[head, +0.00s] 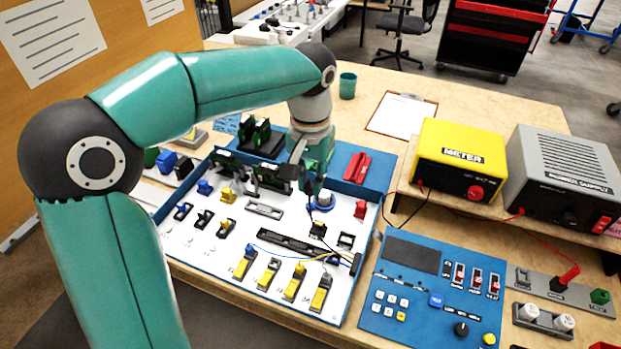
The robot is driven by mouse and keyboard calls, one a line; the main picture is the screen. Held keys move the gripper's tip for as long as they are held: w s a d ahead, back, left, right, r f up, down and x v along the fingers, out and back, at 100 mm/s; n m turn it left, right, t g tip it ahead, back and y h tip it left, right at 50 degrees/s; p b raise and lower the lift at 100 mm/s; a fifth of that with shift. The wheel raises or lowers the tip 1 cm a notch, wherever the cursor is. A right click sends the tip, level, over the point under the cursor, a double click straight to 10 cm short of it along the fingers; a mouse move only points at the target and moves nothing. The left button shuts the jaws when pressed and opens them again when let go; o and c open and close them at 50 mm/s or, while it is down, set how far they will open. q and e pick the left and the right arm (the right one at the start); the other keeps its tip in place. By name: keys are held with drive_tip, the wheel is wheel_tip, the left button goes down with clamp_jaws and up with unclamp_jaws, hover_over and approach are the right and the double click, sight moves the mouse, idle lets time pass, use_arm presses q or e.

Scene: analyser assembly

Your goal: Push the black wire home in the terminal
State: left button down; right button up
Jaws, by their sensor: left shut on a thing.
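My left gripper (309,188) reaches over the white panel of the blue tray and points down near its upper right part. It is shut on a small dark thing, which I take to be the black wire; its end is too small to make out. A small black block (318,230) sits on the panel just below the gripper. A black terminal strip (290,246) lies farther down, with thin blue and yellow wires running to a black connector (355,264) at the right. I cannot tell how deep the black wire sits. My right gripper is not in view.
The blue tray (371,196) holds several switches and yellow-topped parts. A blue control panel (412,336) lies to the right. A yellow meter (459,140) and a grey power supply (566,165) stand on a raised shelf. A clipboard (401,115) and green cup (348,86) stand behind.

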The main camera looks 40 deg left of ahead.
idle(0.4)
use_arm(q)
drive_tip(key=shift+s+a+f+b, duration=0.1)
drive_tip(key=shift+s+f+b, duration=0.1)
drive_tip(key=shift+f+b, duration=0.25)
drive_tip(key=shift+s+a+f+b, duration=0.1)
drive_tip(key=shift+s+f+b, duration=0.1)
drive_tip(key=shift+f+b, duration=0.2)
drive_tip(key=s+a+f+b, duration=0.2)
drive_tip(key=s+f+b, duration=0.1)
drive_tip(key=f+b, duration=0.3)
drive_tip(key=s+a+f+b, duration=0.2)
drive_tip(key=s+f+b, duration=0.2)
drive_tip(key=f+b, duration=0.2)
drive_tip(key=shift+f, duration=0.55)
drive_tip(key=shift+a, duration=0.1)
drive_tip(key=shift+f+b, duration=1.25)
drive_tip(key=shift+f, duration=0.2)
drive_tip(key=shift+f, duration=0.25)
